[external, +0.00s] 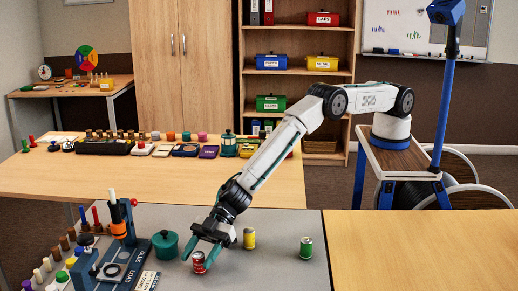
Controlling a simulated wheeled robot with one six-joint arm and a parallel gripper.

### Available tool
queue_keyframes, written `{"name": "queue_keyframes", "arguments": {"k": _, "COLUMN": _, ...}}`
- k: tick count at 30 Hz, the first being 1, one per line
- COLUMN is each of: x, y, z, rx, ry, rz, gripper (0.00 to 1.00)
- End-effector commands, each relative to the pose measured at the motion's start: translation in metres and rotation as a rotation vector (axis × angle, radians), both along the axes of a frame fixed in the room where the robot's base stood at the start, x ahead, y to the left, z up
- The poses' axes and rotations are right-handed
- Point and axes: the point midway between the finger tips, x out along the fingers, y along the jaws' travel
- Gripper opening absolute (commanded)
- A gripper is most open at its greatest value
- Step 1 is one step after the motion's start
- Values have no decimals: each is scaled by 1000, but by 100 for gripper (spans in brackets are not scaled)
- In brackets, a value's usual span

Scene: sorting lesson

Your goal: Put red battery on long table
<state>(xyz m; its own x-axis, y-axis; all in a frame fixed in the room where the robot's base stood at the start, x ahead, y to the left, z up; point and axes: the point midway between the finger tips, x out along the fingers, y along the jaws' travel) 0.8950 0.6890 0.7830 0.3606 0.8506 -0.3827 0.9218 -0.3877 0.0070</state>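The red battery (198,262) is a small upright red can shape with a pale top, standing on the grey work surface (285,222) at the front. My gripper (195,263) reaches down over it with two teal fingers. The left finger stands apart from the battery, with a gap; the right finger overlaps its right edge in the picture. The fingers look open around it. A long wooden table (270,188) lies behind the grey surface; which surface is called the long table cannot be told for sure.
A yellow battery (249,238) and a green battery (306,247) stand to the right. A teal lidded pot (165,245) and a blue press (120,250) stand close on the left. Several items line the wooden table's back; its front strip is clear. The right table (420,250) is bare.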

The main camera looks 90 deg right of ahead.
Motion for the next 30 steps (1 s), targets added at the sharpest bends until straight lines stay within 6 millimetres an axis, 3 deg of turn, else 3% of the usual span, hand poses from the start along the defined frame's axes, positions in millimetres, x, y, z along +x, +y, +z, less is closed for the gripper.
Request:
{"name": "queue_keyframes", "arguments": {"k": 9, "x": 0, "y": 0, "z": 3, "rx": 0, "ry": 0, "rz": 0, "gripper": 51}}
{"name": "queue_keyframes", "arguments": {"k": 14, "x": -4, "y": -10, "z": 9, "rx": 0, "ry": 2, "rz": 0, "gripper": 51}}
{"name": "queue_keyframes", "arguments": {"k": 30, "x": -38, "y": -91, "z": 45, "rx": 0, "ry": 0, "rz": -1, "gripper": 51}}
